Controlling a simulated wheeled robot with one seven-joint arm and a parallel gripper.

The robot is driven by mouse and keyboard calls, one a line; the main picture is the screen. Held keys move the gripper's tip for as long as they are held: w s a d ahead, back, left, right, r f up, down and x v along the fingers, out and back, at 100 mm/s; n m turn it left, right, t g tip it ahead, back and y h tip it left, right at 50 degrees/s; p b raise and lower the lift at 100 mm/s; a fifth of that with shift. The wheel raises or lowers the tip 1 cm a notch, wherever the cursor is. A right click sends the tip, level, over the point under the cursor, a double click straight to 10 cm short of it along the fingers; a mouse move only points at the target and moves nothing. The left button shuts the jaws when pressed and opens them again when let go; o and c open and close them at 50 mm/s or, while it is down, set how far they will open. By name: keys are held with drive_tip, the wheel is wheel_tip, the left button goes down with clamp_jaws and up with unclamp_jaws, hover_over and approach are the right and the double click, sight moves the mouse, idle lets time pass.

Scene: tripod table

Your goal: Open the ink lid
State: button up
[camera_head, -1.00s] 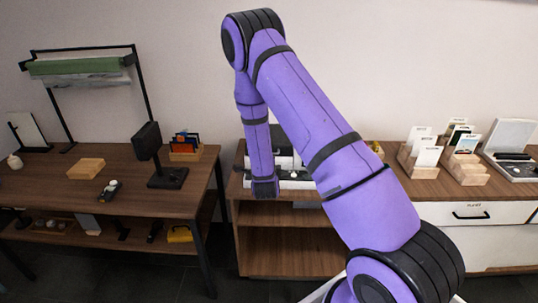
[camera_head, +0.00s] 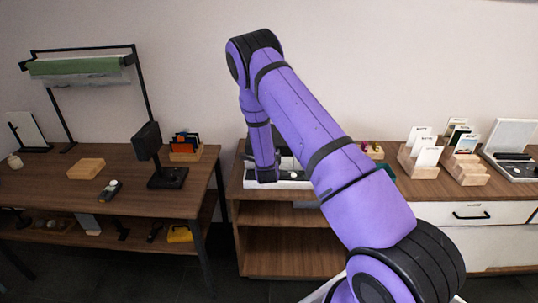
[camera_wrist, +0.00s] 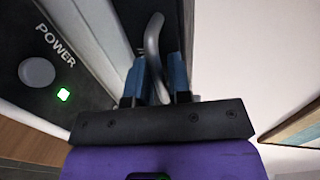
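A device with a dark panel and pale casing stands on the middle cabinet, partly hidden by my arm; its white base (camera_head: 292,184) shows in the head view. In the wrist view its panel (camera_wrist: 88,92) has the word POWER, a round grey button (camera_wrist: 37,71) and a lit green light (camera_wrist: 63,95). A curved grey handle (camera_wrist: 154,48) rises between the two blue fingers of my gripper (camera_wrist: 157,72). The fingers stand a little apart on either side of it; whether they grip it is unclear. The lid's outline cannot be made out.
The wooden cabinet top (camera_head: 420,186) carries card holders (camera_head: 420,160) to the right. A separate table (camera_head: 60,190) on the left holds a dark stand (camera_head: 150,145) and a wooden block (camera_head: 86,168). My arm hides part of the cabinet.

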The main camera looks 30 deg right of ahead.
clamp_jaws()
drive_tip(key=shift+r, duration=0.1)
